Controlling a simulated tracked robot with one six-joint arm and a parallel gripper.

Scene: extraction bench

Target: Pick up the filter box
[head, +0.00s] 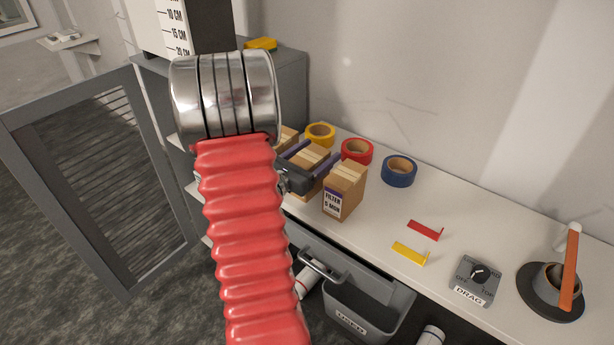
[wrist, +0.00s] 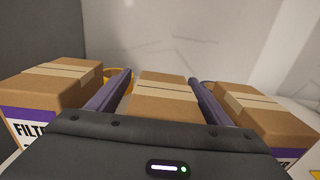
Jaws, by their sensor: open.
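Three cardboard boxes stand in a row on the bench. The right filter box (head: 345,190) shows a white and purple label reading FILTER; it is also at the right in the wrist view (wrist: 265,115). The left box (wrist: 50,88) also has a purple label beginning FILT. The middle box (wrist: 162,90) lies between the fingers of my open gripper (wrist: 160,80), one purple finger on each side; its front label is hidden behind the gripper body. In the head view my gripper (head: 311,160) is over the middle box, and my red arm covers part of the row.
Yellow (head: 320,134), red (head: 357,150) and blue (head: 399,170) tape rolls lie behind the boxes near the wall. Red and yellow flat pieces, a DRAG dial box (head: 475,280) and an orange-handled tool are right. A grey USED bin (head: 370,310) hangs below the bench edge.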

